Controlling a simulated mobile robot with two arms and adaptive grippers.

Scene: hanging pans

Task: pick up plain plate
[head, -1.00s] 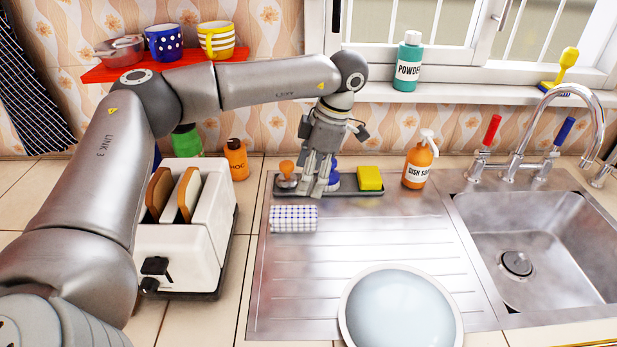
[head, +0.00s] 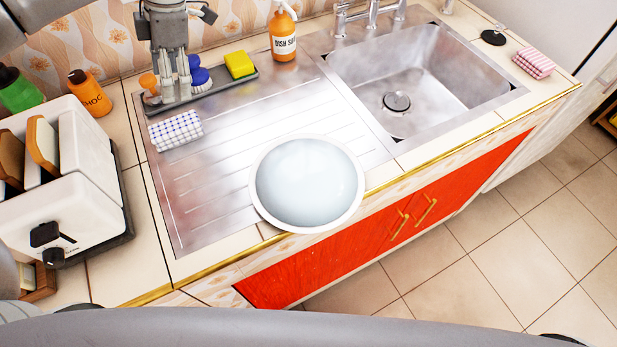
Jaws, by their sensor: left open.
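The plain plate (head: 307,184) is round and pale blue-white with a white rim. It lies on the steel drainboard (head: 222,205) near the counter's front edge, slightly over that edge in the picture. My left gripper (head: 177,92) points down at the back of the drainboard, in front of or over the dark tray with the brushes. It is open and apart from the plate, up and to the left of it. My right gripper is not in view.
The dark tray holds a yellow sponge (head: 240,64) and brushes. A folded checked cloth (head: 176,131) lies before it. A toaster (head: 75,170) stands left, a soap bottle (head: 283,33) behind. The sink (head: 420,85) is right. The drainboard around the plate is clear.

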